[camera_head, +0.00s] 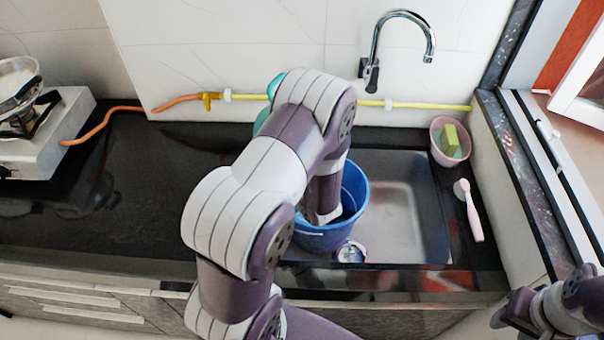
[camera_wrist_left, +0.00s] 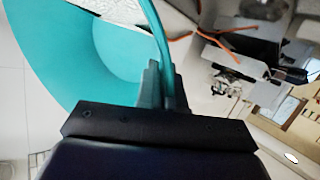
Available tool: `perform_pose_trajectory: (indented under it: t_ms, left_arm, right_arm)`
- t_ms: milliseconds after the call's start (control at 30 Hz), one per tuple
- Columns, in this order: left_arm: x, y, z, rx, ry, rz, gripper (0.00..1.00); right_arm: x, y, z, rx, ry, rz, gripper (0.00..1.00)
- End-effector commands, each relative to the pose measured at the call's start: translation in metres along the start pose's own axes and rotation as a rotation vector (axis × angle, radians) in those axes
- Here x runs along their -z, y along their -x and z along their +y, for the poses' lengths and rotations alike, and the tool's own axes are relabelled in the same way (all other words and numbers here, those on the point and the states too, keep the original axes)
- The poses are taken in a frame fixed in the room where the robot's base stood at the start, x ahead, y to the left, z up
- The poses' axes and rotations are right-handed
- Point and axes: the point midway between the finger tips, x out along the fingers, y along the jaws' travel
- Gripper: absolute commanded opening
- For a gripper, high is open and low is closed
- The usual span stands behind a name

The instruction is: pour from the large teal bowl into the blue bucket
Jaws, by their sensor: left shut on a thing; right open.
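The large teal bowl (camera_head: 263,121) shows only as slivers behind my left arm in the head view. In the left wrist view the bowl (camera_wrist_left: 62,48) fills the upper left, and my left gripper (camera_wrist_left: 161,82) is shut on its rim. The blue bucket (camera_head: 322,239) stands in the sink, partly hidden by my left arm. The left gripper is hidden in the head view, so I cannot tell exactly how the bowl sits over the bucket. My right gripper (camera_head: 513,312) is open and empty at the lower right, away from both.
A faucet (camera_head: 374,62) rises behind the sink (camera_head: 405,205). A pink bowl with a green sponge (camera_head: 450,140) and a pink brush (camera_head: 468,210) lie on the right ledge. A gas stove (camera_head: 50,135) stands at the far left. The left counter (camera_head: 140,200) is largely clear.

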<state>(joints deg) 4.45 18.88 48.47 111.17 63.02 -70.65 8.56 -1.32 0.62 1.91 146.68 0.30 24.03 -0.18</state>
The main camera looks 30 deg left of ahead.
Motion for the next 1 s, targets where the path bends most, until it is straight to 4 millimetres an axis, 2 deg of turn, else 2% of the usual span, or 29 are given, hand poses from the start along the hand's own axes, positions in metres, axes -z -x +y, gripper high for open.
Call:
perform_pose_trajectory:
  t_ms: [500, 1000]
  left_arm:
    - [0.002, 0.011, 0.006, -0.001, -0.048, 0.102, 0.00]
    - [0.003, 0.012, 0.006, 0.000, -0.051, 0.109, 0.00]
  right_arm:
    - [-0.001, -0.007, 0.000, 0.000, 0.000, 0.000, 0.43]
    - [-0.001, -0.006, 0.000, 0.000, 0.000, 0.000, 0.43]
